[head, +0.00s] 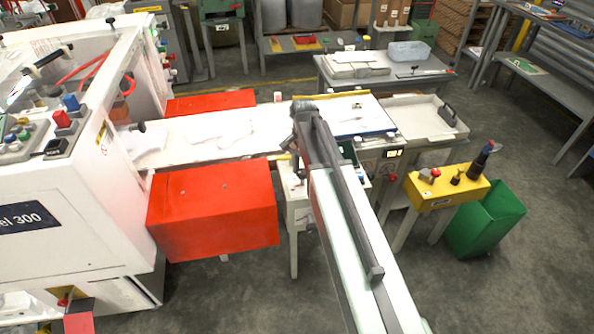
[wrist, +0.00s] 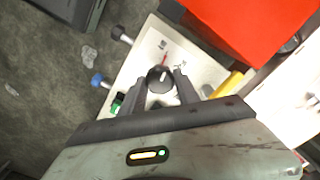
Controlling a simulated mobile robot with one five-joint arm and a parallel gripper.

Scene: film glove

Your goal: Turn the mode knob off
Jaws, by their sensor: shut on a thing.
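The mode knob (wrist: 160,80) is a round black knob with a pale line on its face, on a white panel (wrist: 146,55). Its pale line points roughly up in the wrist view, towards a red mark on the panel. Small dark labels sit above and to the right of it, too small to read. My gripper (wrist: 161,84) has one finger on each side of the knob and is shut on it. In the head view my arm covers the knob and the fingertips.
A green button (wrist: 117,103), a blue knob (wrist: 97,80) and a black knob (wrist: 119,34) sit along the panel's left side. A red box (wrist: 250,25) stands close at the upper right. In the head view, a yellow control box (head: 447,188) stands right of my arm.

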